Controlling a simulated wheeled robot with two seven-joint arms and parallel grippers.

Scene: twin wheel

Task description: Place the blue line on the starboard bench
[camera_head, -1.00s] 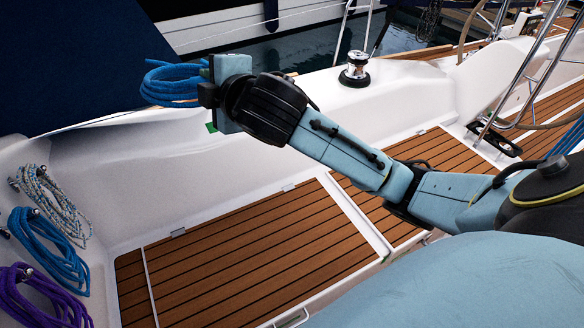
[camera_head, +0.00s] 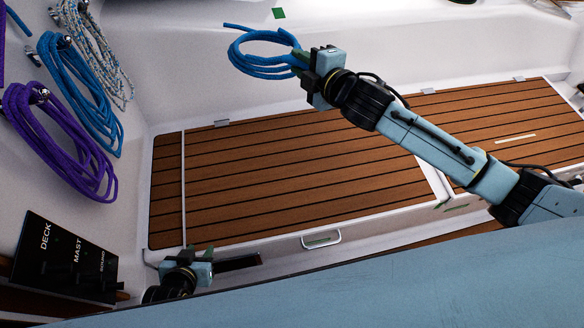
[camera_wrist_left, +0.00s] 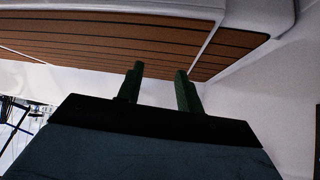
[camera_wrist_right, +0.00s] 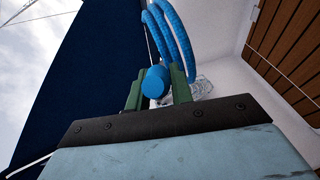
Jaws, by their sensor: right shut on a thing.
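In the head view, the coiled blue line (camera_head: 262,72) is held by my right gripper (camera_head: 304,66). The line also shows between its green fingers in the right wrist view (camera_wrist_right: 157,82), with loops rising above. In the head view, the coil appears above the far edge of the teak-slatted bench (camera_head: 290,180), against white moulding. Its height above the bench is unclear. My left gripper (camera_head: 206,256) is low at the bench's near left corner. In the left wrist view, its fingers (camera_wrist_left: 158,88) are apart and empty, with the slatted surface beyond.
On the white wall at left hang another blue coil (camera_head: 78,92), a purple coil (camera_head: 58,140) and a white-blue flecked coil (camera_head: 98,45). A black lettered panel (camera_head: 65,258) is below them. The bench's slatted top is clear. A handle (camera_head: 321,239) is on its near edge.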

